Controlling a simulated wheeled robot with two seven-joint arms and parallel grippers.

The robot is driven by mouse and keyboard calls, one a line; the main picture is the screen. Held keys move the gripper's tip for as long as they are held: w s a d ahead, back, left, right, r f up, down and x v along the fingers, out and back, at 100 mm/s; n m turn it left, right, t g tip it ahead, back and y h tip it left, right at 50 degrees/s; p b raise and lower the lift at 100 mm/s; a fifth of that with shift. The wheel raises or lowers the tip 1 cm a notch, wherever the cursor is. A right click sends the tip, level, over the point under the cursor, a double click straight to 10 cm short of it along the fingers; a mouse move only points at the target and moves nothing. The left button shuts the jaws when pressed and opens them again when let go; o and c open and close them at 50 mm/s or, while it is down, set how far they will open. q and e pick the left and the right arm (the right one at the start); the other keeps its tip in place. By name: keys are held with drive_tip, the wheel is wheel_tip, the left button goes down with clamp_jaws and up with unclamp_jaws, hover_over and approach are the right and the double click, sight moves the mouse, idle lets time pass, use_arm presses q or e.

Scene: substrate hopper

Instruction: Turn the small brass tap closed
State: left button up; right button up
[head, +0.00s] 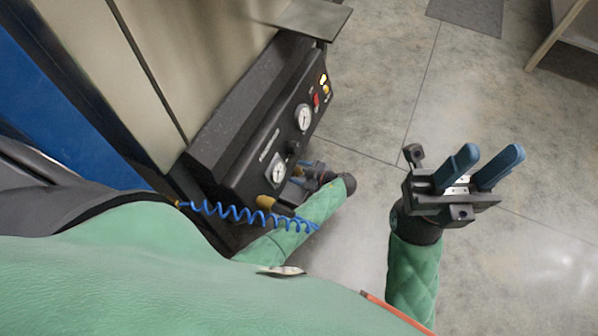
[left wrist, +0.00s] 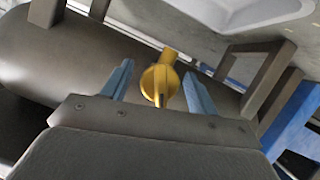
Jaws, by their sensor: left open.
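The small brass tap (left wrist: 159,84) is in the middle of the left wrist view, a round yellow body with a narrow raised handle pointing down the picture. My left gripper (left wrist: 159,74) is open, with one blue finger on each side of the tap. Gaps show between the fingers and the tap, so it is not clamped. In the head view a brass-coloured part (head: 266,202) shows at the panel's lower end, beside my left gripper (head: 300,172), which is partly hidden there. My right gripper (head: 490,165) is open and empty over the floor.
The dark control panel (head: 240,165) carries two white gauges (head: 304,117), a black knob, a red switch and lit lamps. A blue coiled hose (head: 235,213) runs across the panel's lower end, close to my left arm.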

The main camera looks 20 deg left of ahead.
use_arm(q)
drive_tip(key=c, duration=1)
drive_tip(key=shift+r+m+g+p, duration=0.1)
drive_tip(key=shift+m+g+p, duration=0.5)
drive_tip(key=shift+m, duration=0.2)
drive_tip(key=shift+m+g, duration=0.4)
drive_tip(key=shift+m, duration=0.3)
drive_tip(key=o, duration=1)
